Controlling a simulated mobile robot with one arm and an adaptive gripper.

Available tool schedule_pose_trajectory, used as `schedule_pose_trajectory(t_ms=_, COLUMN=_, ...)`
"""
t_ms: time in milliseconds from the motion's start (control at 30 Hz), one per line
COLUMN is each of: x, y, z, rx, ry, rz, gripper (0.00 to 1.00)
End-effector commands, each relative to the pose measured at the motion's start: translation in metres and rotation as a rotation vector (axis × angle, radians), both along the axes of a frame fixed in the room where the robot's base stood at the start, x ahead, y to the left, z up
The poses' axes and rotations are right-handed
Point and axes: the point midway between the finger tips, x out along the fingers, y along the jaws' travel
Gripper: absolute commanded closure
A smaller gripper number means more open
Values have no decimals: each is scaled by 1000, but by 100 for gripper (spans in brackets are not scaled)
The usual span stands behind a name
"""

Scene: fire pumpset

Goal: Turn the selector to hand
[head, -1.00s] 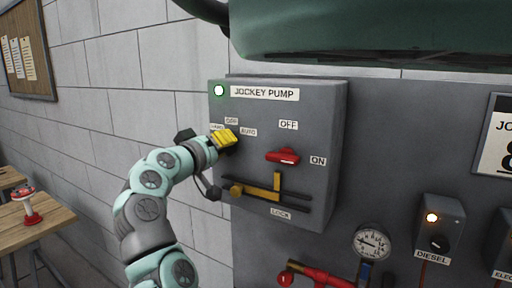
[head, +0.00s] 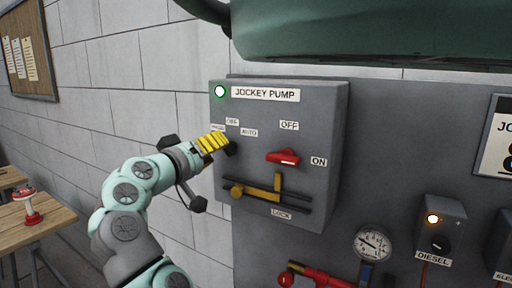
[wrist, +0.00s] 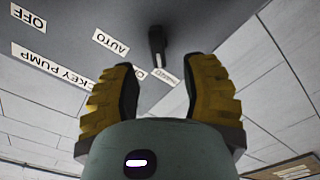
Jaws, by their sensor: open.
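The selector (wrist: 157,42) is a black knob on the grey jockey pump box (head: 320,150). In the wrist view its near end lies close to the partly covered HAND label (wrist: 168,76), with the OFF label beside it and the AUTO label (wrist: 110,41) to the left. In the head view the knob (head: 231,148) shows only as a dark shape beyond the yellow fingers. My gripper (head: 222,143) is open in front of the knob. In the wrist view its fingers (wrist: 165,75) are spread, with empty space between them and the knob beyond.
A red switch handle (head: 284,157) and a brass sliding latch (head: 255,190) are on the same box, right of and below the selector. A gauge (head: 372,243) and the diesel box (head: 440,228) are lower right.

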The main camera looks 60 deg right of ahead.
Motion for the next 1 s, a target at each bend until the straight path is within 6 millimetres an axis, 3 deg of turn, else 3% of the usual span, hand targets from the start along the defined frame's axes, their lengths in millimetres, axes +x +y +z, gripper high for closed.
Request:
schedule_pose_trajectory(t_ms=433, x=-4, y=63, z=1, rx=-3, ry=0, rz=3, gripper=55)
schedule_pose_trajectory(t_ms=1000, x=-6, y=73, z=0, rx=-1, ry=-1, rz=1, gripper=55)
